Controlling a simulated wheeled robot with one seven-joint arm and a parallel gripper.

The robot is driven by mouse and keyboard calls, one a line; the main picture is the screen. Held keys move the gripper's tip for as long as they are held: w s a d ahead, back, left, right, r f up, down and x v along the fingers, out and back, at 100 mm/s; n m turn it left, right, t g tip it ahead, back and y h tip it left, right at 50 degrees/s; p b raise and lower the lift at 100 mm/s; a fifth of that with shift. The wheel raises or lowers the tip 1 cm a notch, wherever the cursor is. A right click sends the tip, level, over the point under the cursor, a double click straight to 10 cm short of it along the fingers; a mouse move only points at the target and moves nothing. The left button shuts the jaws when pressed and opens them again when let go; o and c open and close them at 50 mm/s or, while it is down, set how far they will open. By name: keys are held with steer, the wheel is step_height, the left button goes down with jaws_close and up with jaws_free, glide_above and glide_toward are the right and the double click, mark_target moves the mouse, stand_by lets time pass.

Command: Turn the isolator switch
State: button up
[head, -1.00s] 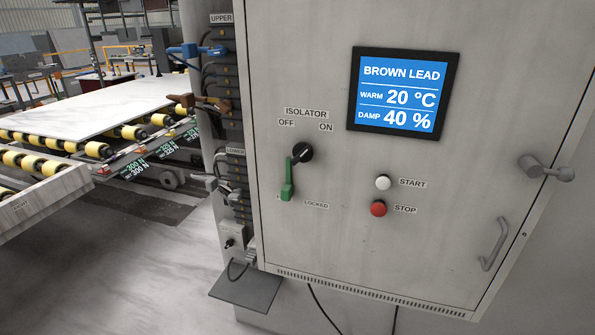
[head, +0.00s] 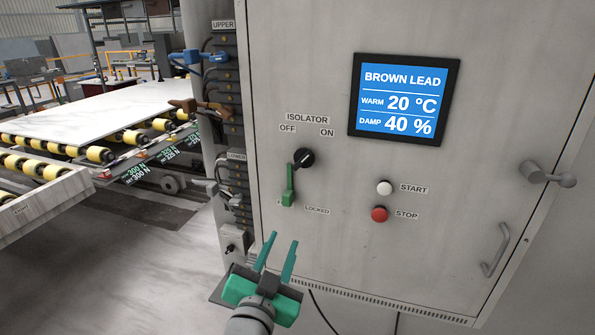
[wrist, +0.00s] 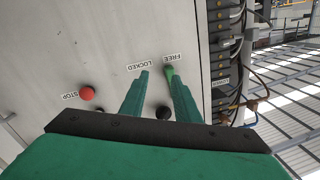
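The isolator switch is a round black knob (head: 304,158) on the grey cabinet door, under the OFF and ON labels. A pale line crosses its face; I cannot tell which label it marks. A green lever (head: 289,186) hangs just below left of it, its lower end by the FREE label, left of LOCKED. My gripper (head: 279,244) is open and empty, below the lever and apart from it in the head view. In the wrist view, the knob (wrist: 163,112) shows between my open fingers (wrist: 157,80). The right finger hides part of the lever (wrist: 169,73).
White START (head: 385,187) and red STOP (head: 379,214) buttons sit right of the switch, below a blue display (head: 403,99). A strip of connectors and cables (head: 234,150) runs along the cabinet's left edge. Door handles (head: 496,250) are at the right.

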mark_target(301, 163)
step_height(301, 163, up, 15)
steer(key=s+m+h, duration=0.2)
steer(key=m, duration=0.3)
steer(key=x, duration=1.1)
steer(key=shift+w+f, duration=0.1)
steer(key=shift+f, duration=0.2)
jaws_close()
